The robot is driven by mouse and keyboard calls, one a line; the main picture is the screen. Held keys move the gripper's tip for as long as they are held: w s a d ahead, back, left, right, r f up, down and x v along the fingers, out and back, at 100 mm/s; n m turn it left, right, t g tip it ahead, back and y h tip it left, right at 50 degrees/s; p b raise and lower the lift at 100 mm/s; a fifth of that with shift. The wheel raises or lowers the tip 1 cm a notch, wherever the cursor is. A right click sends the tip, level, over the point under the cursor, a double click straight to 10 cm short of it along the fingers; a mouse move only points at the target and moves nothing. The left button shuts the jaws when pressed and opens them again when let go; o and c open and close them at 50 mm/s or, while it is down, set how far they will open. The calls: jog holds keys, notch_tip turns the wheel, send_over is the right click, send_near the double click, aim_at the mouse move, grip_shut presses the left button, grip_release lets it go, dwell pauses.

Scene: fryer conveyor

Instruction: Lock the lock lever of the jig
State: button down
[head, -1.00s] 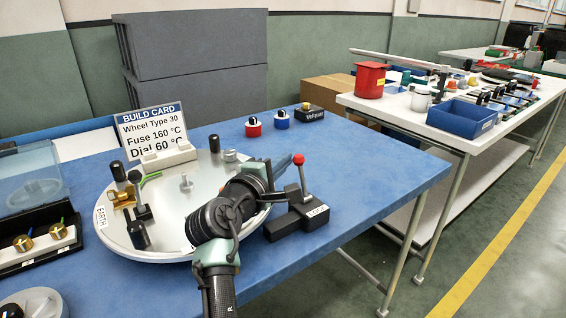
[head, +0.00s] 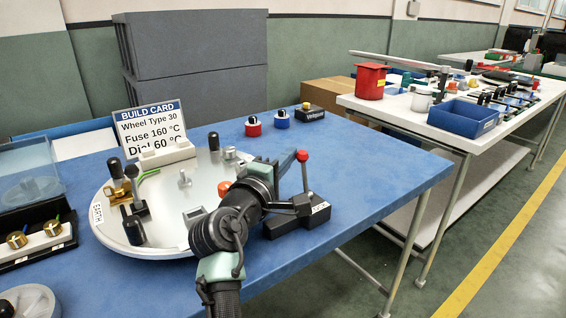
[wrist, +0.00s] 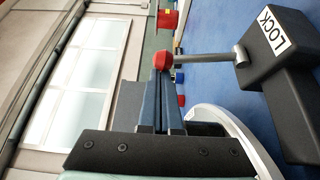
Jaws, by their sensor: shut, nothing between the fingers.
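The lock lever (head: 304,176) is a grey rod with a red ball knob (head: 302,155). It stands nearly upright on a black block (head: 296,217) labelled LOCK, at the right edge of the round jig plate (head: 150,236). In the wrist view the rod (wrist: 205,59) runs from the LOCK block (wrist: 285,85) to the red knob (wrist: 163,60). My gripper (head: 291,156) is shut and empty, on the left side of the knob. In the wrist view its fingertips (wrist: 161,74) are right at the knob; I cannot tell whether they touch.
The plate carries black-handled clamps (head: 133,229) and an orange knob (head: 224,188), partly behind my arm. A build card (head: 152,128) stands behind it. Red and blue knobs (head: 253,126) and a black box (head: 310,115) sit farther back. The blue table (head: 385,180) is clear right of the block.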

aim_at(304, 173)
jog(key=s+m+b, duration=0.1)
jog(key=b, duration=0.1)
jog(key=s+d+m+t+h+b, duration=0.1)
jog(key=m+b, duration=0.1)
jog(key=b, duration=0.1)
jog(key=shift+d+f+t, duration=0.3)
jog(key=shift+f, duration=0.05)
jog(key=s+m+b, duration=0.1)
jog(key=b, duration=0.2)
jog(key=d+m+h+b, duration=0.1)
jog(key=m+b, duration=0.1)
jog(key=shift+s+d+f+t+b, duration=0.1)
jog(key=shift+s+f+t+b, duration=0.05)
jog(key=shift+s+t+b, duration=0.25)
jog(key=m+h+b, duration=0.1)
jog(key=b, duration=0.1)
jog(key=s+d+m+h+b, duration=0.1)
jog(key=m, duration=0.1)
jog(key=shift+s+b, duration=0.25)
jog(key=shift+b, duration=0.1)
jog(key=shift+s+d+b, duration=0.3)
jog(key=shift+s+b, duration=0.05)
jog(key=shift+s, duration=0.1)
jog(key=shift+f, duration=0.1)
